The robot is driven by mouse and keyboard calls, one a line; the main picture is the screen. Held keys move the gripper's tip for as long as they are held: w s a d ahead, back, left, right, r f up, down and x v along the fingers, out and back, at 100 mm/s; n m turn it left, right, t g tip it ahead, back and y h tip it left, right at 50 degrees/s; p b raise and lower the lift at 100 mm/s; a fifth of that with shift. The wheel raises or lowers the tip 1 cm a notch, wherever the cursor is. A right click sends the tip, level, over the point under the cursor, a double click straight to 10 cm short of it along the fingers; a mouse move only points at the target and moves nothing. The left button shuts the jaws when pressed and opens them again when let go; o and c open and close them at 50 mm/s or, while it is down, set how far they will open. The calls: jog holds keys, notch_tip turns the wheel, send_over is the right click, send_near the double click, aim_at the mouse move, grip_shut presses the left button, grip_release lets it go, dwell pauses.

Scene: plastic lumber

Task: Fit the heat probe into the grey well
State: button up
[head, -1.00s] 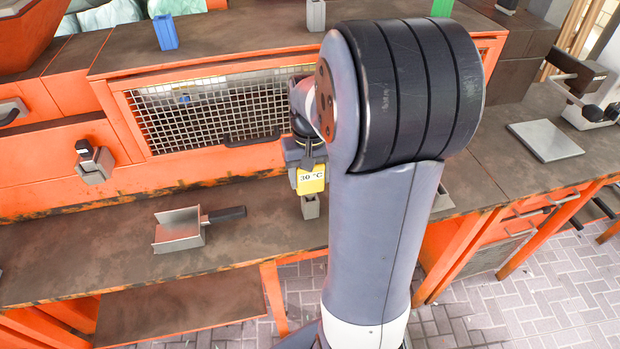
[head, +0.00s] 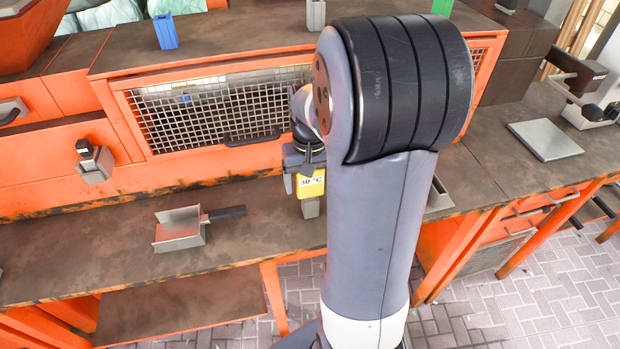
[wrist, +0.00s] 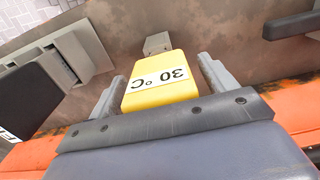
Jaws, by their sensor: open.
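The heat probe (head: 311,184) has a yellow body labelled 30 °C. A grey block (head: 309,208) shows directly below it on the lower bench; I take this as the grey well. In the wrist view the yellow body (wrist: 160,84) stands between the fingers of my gripper (wrist: 165,88), with the grey block (wrist: 157,43) just beyond its end. My gripper is open around the probe. The join between probe and block is hidden, so I cannot tell how deep it sits. In the head view, my arm covers part of this area.
A blue block (head: 165,32) and another grey block (head: 316,14) stand on the upper shelf. A metal scoop with a dark handle (head: 180,230) lies left on the lower bench. A wire mesh front (head: 205,110) is behind. A flat grey plate (head: 545,140) lies at right.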

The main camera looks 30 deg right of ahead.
dwell(0.4)
jog(key=r, duration=1.1)
jog(key=shift+s+a+b, duration=0.2)
jog(key=shift+s+b, duration=0.1)
jog(key=shift+f, duration=0.1)
jog(key=f, duration=1.1)
jog(key=shift+w+d+p, duration=0.2)
jog(key=shift+w+p, duration=0.1)
jog(key=shift+r, duration=0.6)
